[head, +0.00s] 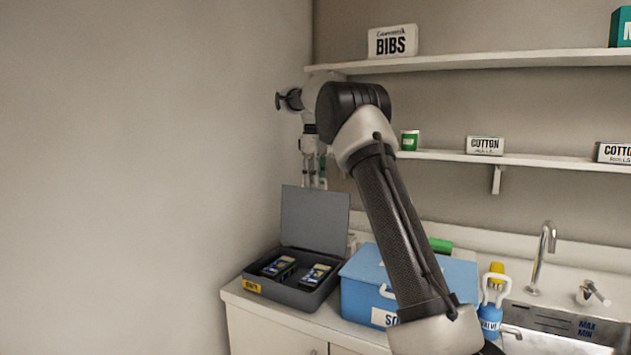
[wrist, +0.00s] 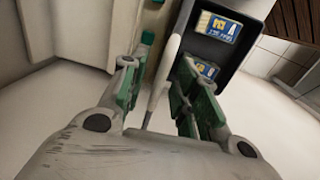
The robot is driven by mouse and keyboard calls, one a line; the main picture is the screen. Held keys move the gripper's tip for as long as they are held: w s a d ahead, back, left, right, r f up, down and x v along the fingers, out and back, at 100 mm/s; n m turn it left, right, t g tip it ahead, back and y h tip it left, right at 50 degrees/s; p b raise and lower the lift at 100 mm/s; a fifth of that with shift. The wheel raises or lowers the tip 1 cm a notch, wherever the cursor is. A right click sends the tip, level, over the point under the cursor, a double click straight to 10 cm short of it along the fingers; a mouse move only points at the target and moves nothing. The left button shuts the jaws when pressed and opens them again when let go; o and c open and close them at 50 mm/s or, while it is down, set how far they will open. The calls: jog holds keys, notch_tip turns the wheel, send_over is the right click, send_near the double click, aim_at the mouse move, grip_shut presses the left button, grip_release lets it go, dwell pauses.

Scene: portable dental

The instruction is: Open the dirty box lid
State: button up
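The dark grey box (head: 318,297) with a yellow label (head: 252,286) sits at the left end of the counter; I take it to be the dirty box, though its label is too small to read surely. Its grey lid (head: 315,218) stands upright at the back, so the box is open. Two dark packs with blue and yellow labels lie inside. My gripper (head: 314,178) is above and behind the raised lid. In the wrist view my gripper (wrist: 158,75) has its green-padded fingers apart. A pale narrow piece, not clearly identifiable, shows between them, with the box interior (wrist: 228,52) on the right.
A blue box (head: 360,298) stands right of the grey box. A blue bottle with a yellow top (head: 494,290) and a sink with a tap (head: 543,255) are further right. Shelves (head: 470,60) run along the back wall. The left wall (head: 150,180) is close to the counter's end.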

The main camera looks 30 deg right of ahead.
notch_tip(320, 180, up, 6)
jog(key=shift+s+a+r, duration=0.1)
jog(key=shift+a+r, duration=0.05)
jog(key=shift+r, duration=0.25)
jog(key=shift+s, duration=0.1)
jog(key=s+a+r+m+t, duration=0.1)
jog(key=s+a+r+m, duration=0.1)
jog(key=s, duration=0.9)
jog(key=s+a+r+m+t, duration=0.1)
jog(key=s+a+m, duration=0.15)
jog(key=s, duration=0.95)
jog(key=s+a+f+m+t, duration=0.1)
jog(key=s+f, duration=0.7)
jog(key=s, duration=0.2)
jog(key=s+a+f+m+t, duration=0.1)
jog(key=s+f, duration=0.7)
jog(key=s, duration=0.3)
jog(key=shift+s+f+m, duration=0.25)
jog(key=shift+m, duration=0.1)
